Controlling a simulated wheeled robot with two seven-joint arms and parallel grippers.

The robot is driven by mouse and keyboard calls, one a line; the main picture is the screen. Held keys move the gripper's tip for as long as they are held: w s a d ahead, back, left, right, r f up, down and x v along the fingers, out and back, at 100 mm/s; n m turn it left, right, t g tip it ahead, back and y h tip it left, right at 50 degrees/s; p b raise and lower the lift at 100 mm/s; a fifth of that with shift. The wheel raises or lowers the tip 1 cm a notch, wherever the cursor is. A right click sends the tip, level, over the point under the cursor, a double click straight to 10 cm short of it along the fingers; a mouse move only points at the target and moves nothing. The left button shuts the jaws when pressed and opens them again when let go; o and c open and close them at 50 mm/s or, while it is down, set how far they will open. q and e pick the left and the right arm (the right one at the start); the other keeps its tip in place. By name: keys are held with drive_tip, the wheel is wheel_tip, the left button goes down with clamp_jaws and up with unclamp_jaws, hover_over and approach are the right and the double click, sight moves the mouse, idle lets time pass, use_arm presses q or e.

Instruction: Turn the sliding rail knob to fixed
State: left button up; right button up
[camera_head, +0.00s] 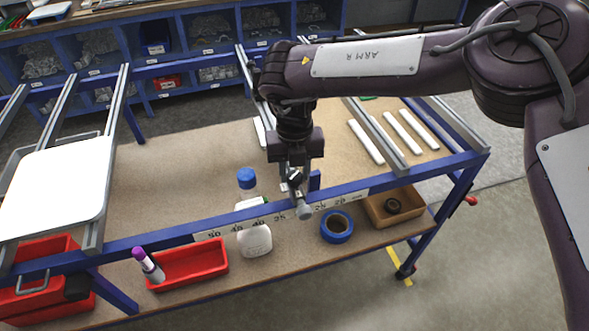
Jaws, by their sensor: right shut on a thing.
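My right arm comes in from the right, and its gripper (295,182) points down at the front blue beam of the workbench frame. The gripper is shut on the small grey knob (304,210) of the sliding rail, which sits at the front beam over the white number scale (330,204). The fingers hide part of the knob, and I cannot read which way it is turned. The rail behind it is largely hidden by my arm. My left gripper is not in view.
A white panel (55,187) lies on rails at the left. White strips (366,142) lie at the right.

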sight(295, 175)
drive_tip(key=m, duration=0.3)
drive_tip(key=shift+m, duration=0.4)
drive_tip(key=shift+r+m, duration=0.1)
drive_tip(key=shift+m, duration=1.4)
drive_tip(key=shift+w, duration=0.1)
drive_tip(key=o, duration=1)
wheel_tip(295, 175, up, 8)
drive_tip(key=shift+f+b, duration=0.1)
drive_tip(key=shift+b, duration=0.5)
